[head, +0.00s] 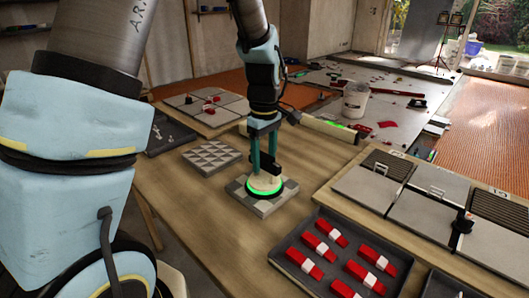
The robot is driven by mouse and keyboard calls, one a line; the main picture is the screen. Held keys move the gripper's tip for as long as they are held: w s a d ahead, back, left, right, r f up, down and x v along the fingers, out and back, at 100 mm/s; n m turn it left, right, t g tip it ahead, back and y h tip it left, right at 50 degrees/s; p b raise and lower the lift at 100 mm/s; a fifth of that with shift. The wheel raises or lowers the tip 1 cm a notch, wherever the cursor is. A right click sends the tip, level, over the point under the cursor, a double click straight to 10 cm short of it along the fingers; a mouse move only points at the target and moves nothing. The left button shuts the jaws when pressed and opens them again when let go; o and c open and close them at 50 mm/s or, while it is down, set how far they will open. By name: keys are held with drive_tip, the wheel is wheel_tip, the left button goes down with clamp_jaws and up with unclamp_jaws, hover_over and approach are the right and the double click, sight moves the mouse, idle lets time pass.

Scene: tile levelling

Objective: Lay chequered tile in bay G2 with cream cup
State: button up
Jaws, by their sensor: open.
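The cream cup (264,182) stands on a tile on the wooden table, with a lit green ring around its base. The tile (262,207) under it shows grey and pale squares at its edges, so it looks chequered; its middle is hidden by the cup. My gripper (265,168) points down at the cup with its teal fingers beside the cup's dark upper part. The jaws are open. The bay board (358,202) at right holds plain grey tiles and ribbed dark bays (498,212); the bay labels are too small to read, so I cannot tell which is G2.
A triangle-patterned tile (211,157) lies left of the cup. A dark tray (300,241) of red-and-white wedges stands at front right. A tiled panel (226,105) with red pieces lies behind. Bare table surrounds the cup's tile.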

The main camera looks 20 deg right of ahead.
drive_tip(key=shift+c, duration=0.4)
clamp_jaws()
idle(0.9)
idle(0.5)
drive_tip(key=shift+r, duration=0.1)
idle(0.4)
